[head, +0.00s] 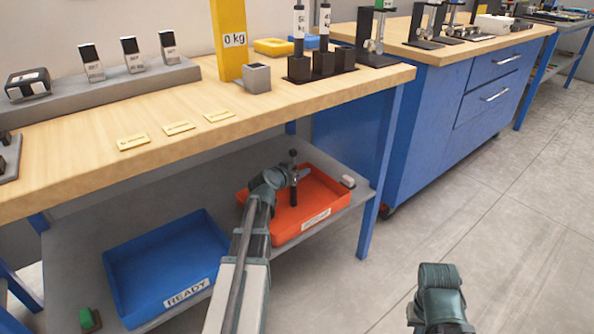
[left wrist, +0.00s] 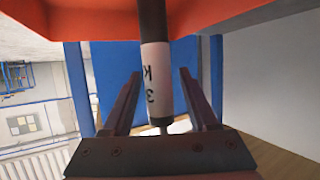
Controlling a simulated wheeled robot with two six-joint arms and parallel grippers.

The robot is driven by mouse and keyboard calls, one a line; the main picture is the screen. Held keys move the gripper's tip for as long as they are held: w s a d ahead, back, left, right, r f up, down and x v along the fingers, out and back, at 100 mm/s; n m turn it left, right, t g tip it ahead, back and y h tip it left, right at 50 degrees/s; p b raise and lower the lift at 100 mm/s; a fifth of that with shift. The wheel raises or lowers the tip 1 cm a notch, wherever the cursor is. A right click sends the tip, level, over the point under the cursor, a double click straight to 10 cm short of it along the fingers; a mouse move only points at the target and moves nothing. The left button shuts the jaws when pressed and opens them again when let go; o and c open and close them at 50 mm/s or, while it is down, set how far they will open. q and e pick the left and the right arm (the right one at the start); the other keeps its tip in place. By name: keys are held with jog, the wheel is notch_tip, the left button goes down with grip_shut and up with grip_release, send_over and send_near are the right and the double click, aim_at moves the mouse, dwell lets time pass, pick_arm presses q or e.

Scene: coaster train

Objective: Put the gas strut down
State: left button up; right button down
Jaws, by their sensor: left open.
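A gas strut (head: 294,192) with a dark body stands upright at the orange tray (head: 340,205) on the lower shelf. In the left wrist view the strut (left wrist: 155,65) shows a white band marked "3 K", upside down. My left gripper (head: 291,176) is over the orange tray, around the strut. In the left wrist view its two fingers are apart, with visible gaps on both sides of the strut. The strut's end inside the tray is partly hidden. Only a link of my right arm shows at the lower right; its gripper is out of view.
A blue tray (head: 108,262) labelled READY is on the shelf left of the orange one. The wooden bench top (head: 90,150) overhangs the shelf. Other struts (head: 299,22) stand in a black holder above.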

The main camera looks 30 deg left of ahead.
pick_arm(q)
jog(key=p+v, duration=0.5)
jog(key=v, duration=0.7)
jog(key=shift+r, duration=0.1)
jog(key=s+d+f+m+g+h, duration=0.1)
jog(key=d+f+m+g+h, duration=0.2)
jog(key=d, duration=0.9)
jog(key=s+d+f+m+g+h, duration=0.1)
jog(key=d+f+g+h, duration=0.15)
jog(key=d+f, duration=0.65)
jog(key=s+d+f+g+y, duration=0.1)
jog(key=s+d+g+y, duration=0.5)
jog(key=s+d, duration=0.9)
jog(key=shift+s+f+m+g, duration=0.2)
jog(key=shift+s+m+g, duration=0.15)
jog(key=shift+g, duration=0.7)
